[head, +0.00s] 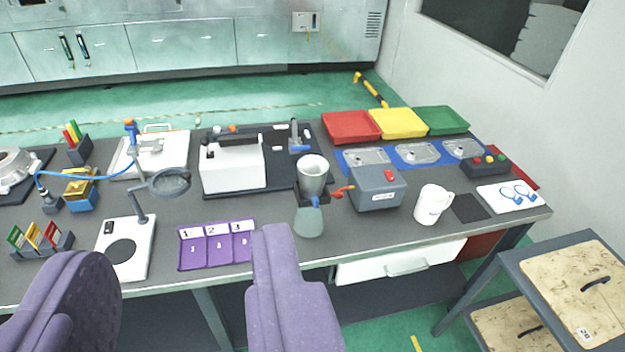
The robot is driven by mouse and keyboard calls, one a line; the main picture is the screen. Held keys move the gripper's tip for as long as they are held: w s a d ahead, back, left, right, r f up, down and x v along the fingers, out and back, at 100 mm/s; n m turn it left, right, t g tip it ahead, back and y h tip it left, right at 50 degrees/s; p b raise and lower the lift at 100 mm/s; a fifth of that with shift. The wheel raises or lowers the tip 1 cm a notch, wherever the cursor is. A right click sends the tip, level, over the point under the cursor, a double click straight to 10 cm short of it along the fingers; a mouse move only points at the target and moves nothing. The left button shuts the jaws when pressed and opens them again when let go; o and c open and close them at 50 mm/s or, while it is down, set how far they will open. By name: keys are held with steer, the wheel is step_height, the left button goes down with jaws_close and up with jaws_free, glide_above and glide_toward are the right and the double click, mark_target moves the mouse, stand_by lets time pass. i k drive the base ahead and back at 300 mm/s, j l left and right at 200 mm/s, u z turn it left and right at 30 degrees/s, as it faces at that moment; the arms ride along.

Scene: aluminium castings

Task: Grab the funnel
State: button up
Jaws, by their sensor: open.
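A grey metal cup-shaped vessel (312,178), which looks like the funnel, sits upright in a dark holder near the middle of the bench. A small blue part and an orange-red lever show at its lower end. A pale translucent jar (308,222) stands below it at the bench's front. My gripper (178,248) shows as two purple padded fingers, wide apart with nothing between them. They are in the foreground, in front of the bench. The right finger's tip appears just below and left of the jar; the vessel is farther off and higher in the picture.
A grey box (378,188) with a red switch stands right of the vessel, then a white mug (432,204). A white-topped machine (232,163) is to its left. A purple numbered tray (217,262) lies at the front edge. A wooden-topped stool (580,290) stands at right.

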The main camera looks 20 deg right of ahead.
mark_target(312, 170)
steer(key=i+l, duration=0.1)
steer(key=i, duration=0.85)
steer(key=i+l, duration=0.15)
steer(key=i, duration=0.85)
steer(key=l+z, duration=0.05)
